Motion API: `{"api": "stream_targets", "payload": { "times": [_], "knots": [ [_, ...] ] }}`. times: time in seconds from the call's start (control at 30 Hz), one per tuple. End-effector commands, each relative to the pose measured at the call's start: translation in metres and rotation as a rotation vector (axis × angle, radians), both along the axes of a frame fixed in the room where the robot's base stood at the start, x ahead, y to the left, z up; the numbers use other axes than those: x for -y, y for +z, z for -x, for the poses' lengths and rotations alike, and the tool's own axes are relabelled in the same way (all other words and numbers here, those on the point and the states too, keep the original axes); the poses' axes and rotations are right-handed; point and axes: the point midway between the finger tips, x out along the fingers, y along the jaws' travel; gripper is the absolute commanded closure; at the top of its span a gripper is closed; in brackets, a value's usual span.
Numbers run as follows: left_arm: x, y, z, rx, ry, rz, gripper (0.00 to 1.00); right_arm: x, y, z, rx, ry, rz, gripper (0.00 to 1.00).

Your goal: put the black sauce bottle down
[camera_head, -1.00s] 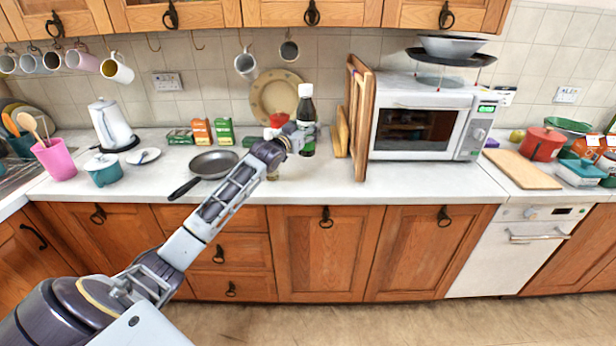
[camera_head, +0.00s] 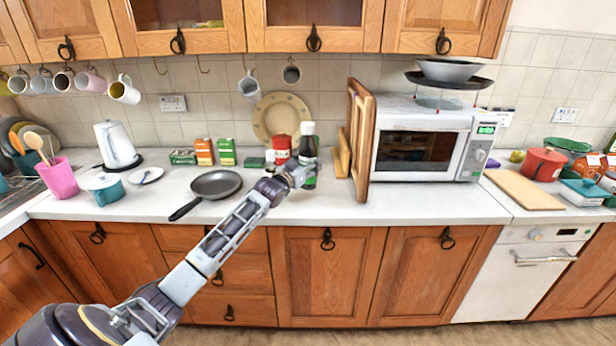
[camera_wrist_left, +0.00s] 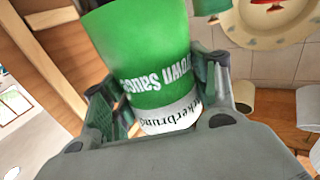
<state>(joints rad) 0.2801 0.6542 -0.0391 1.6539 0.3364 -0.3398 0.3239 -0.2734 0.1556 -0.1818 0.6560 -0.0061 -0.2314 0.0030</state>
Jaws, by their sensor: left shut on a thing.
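The black sauce bottle (camera_head: 308,143) has a white cap and a green label and is upright at the back of the counter, left of the microwave. My left gripper (camera_head: 306,174) is around its lower part. In the left wrist view the bottle's green and white label (camera_wrist_left: 145,50) fills the space between the fingers, which are shut on it. The bottle's base is low over or on the worktop (camera_head: 400,205); I cannot tell whether it touches. My right gripper is not in view.
A wooden board (camera_head: 359,140) and the microwave (camera_head: 425,145) stand close on the right. A red tin (camera_head: 282,143) and small boxes (camera_head: 226,152) stand on the left. A frying pan (camera_head: 216,184) lies further left. The front worktop is clear.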

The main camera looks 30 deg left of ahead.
Motion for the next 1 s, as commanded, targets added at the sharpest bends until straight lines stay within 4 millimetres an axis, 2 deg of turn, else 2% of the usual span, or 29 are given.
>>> {"api": "stream_targets", "payload": {
  "times": [0.2, 0.4, 0.7, 1.0],
  "knots": [
    [0.000, 0.002, 0.000, 0.005, 0.000, 0.000, 0.84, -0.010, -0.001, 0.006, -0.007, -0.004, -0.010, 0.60],
    [0.000, -0.015, 0.000, 0.002, 0.001, 0.000, 0.84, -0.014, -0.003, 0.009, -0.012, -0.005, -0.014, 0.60],
    [0.000, -0.045, 0.000, 0.003, 0.000, 0.000, 0.84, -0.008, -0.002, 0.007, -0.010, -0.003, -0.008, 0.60],
    [0.000, -0.047, 0.000, 0.005, 0.000, -0.001, 0.84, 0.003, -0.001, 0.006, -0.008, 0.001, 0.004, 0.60]
  ]
}}
